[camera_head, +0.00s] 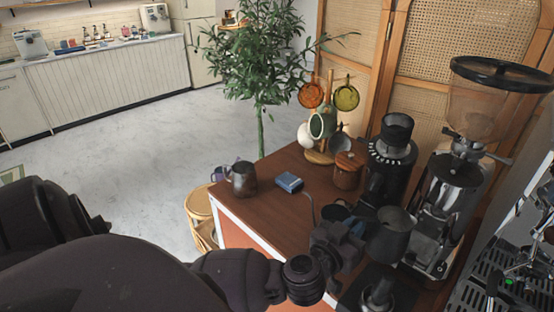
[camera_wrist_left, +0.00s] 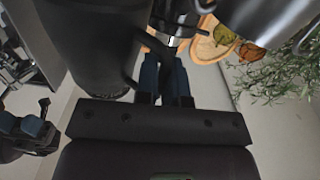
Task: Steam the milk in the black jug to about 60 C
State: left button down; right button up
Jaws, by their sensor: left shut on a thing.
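My left gripper (camera_head: 346,244) is shut on the handle of the black jug (camera_head: 391,238). It holds the jug in front of the grinders, left of the espresso machine (camera_head: 508,262). In the left wrist view the jug's dark wall (camera_wrist_left: 82,45) fills the upper left, and the blue fingers of my left gripper (camera_wrist_left: 166,78) close on its handle. The milk inside cannot be seen. Another gripper with blue pads, seemingly my right one (camera_wrist_left: 24,128), shows small at the left edge of that view; its opening is unclear. It is not in the head view.
A grinder with a clear hopper (camera_head: 455,170) and a darker grinder (camera_head: 390,165) stand behind the jug. A dark pitcher (camera_head: 243,179), a small blue box (camera_head: 289,182), a wooden canister (camera_head: 347,172) and a mug tree (camera_head: 322,125) stand on the wooden counter (camera_head: 262,210).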

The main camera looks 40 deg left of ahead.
pick_arm(q)
jog(key=shift+f, duration=0.5)
pick_arm(e)
jog(key=shift+w+f, duration=0.1)
jog(key=shift+f, duration=0.45)
pick_arm(q)
jog(key=shift+r, duration=0.15)
